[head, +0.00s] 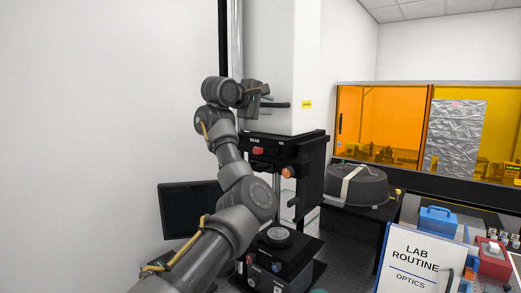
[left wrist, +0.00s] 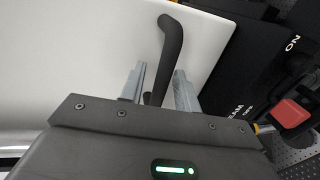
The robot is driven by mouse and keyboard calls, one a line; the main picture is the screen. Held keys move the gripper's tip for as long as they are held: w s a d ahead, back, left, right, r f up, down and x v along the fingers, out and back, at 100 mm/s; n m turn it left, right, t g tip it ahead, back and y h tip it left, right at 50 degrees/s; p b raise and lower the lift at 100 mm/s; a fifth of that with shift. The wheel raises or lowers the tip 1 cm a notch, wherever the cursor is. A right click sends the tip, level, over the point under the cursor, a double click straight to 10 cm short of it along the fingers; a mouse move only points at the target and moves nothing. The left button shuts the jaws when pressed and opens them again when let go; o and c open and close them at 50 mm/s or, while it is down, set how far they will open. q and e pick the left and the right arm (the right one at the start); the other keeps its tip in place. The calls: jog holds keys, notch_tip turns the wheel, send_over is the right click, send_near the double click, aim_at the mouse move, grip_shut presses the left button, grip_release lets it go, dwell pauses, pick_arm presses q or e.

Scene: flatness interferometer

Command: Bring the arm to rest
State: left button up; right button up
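My left arm (head: 240,200) reaches up from the bottom of the head view, bent at several joints. Its gripper (head: 264,102) is beside the white upper housing (head: 291,60) of the interferometer, at a black handle (head: 281,105). In the left wrist view the two grey fingers (left wrist: 160,88) stand apart, one on each side of the black handle (left wrist: 171,45). A gap shows between handle and fingers, so the gripper looks open. My right gripper is not in view.
The interferometer's black stand (head: 290,165) is close to the arm, with a round part (head: 277,236) on its base. A dark monitor (head: 188,205) is behind the arm. To the right are a dark round cover (head: 356,185), a sign (head: 418,262), a blue box (head: 438,222) and orange enclosure panels (head: 380,115).

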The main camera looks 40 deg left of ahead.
pick_arm(q)
jog(key=shift+s+f+b, duration=0.1)
jog(key=shift+s+b, duration=0.25)
jog(key=shift+b, duration=0.1)
jog(key=b+v, duration=0.7)
jog(key=v, duration=0.3)
jog(key=shift+d, duration=0.1)
